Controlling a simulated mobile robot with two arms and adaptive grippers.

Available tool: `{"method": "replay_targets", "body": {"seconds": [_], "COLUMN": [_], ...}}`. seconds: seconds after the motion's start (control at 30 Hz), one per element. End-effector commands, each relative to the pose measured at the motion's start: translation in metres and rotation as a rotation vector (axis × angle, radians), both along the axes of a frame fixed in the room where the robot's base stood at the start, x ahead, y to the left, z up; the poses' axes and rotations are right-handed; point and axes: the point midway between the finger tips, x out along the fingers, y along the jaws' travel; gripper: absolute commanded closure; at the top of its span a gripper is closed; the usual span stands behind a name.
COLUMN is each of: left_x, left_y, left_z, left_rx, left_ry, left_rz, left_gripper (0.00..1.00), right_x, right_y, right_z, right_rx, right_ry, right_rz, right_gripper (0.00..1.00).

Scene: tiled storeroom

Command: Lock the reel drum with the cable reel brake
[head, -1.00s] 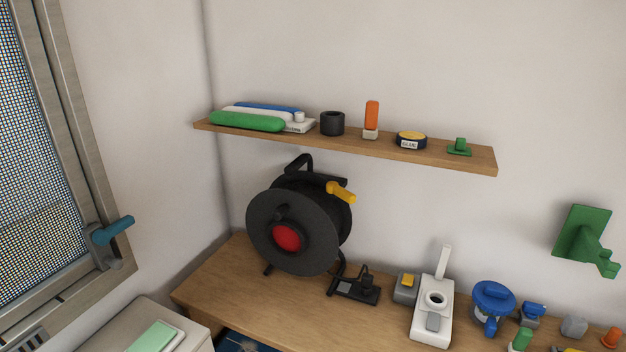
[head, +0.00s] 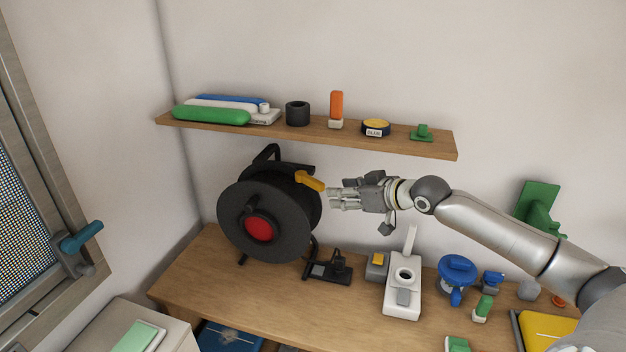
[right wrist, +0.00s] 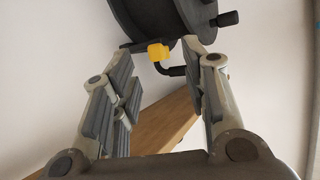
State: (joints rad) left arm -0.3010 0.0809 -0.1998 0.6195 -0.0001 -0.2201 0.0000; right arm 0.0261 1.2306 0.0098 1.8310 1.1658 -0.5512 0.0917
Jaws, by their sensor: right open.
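The black cable reel (head: 267,214) stands on the wooden bench, with a red centre on its face. Its brake is a yellow lever (head: 310,181) that sticks out to the right from the top of the frame. My right gripper (head: 335,198) is open and empty, just right of the yellow lever and slightly below its tip. In the right wrist view, the lever's yellow end (right wrist: 158,53) shows beyond and between the open fingers, apparently apart from them. The reel drum (right wrist: 165,15) fills the top there. My left gripper is not in view.
A wooden shelf (head: 300,137) with several small items runs above the reel. On the bench (head: 190,272), a black socket block (head: 328,270), a white device (head: 402,295) and a blue item (head: 457,275) stand right of the reel. A window handle (head: 80,245) is at left.

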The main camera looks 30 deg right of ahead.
Motion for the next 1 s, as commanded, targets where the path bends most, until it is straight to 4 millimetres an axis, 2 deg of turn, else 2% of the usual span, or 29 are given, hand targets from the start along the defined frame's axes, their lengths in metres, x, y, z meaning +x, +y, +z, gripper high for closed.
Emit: {"method": "replay_targets", "body": {"seconds": [0.03,0.1,0.23,0.57,1.0], "left_x": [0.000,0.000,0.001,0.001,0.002], "left_y": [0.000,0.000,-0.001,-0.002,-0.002], "left_z": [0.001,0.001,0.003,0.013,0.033], "left_rx": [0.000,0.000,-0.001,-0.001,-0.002], "left_ry": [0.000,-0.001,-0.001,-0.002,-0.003], "left_rz": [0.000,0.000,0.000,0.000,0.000], "left_gripper": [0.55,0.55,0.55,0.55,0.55], "right_x": [0.003,0.005,0.008,0.031,0.085], "right_y": [-0.004,-0.006,-0.007,-0.001,0.009], "right_z": [0.013,0.023,0.026,0.018,-0.006], "right_rx": [0.003,0.009,0.014,0.015,0.016], "right_ry": [-0.017,-0.031,-0.039,-0.039,-0.036], "right_rz": [-0.003,-0.006,-0.007,-0.006,-0.007], "right_gripper": [0.59,0.59,0.59,0.59,0.59]}}
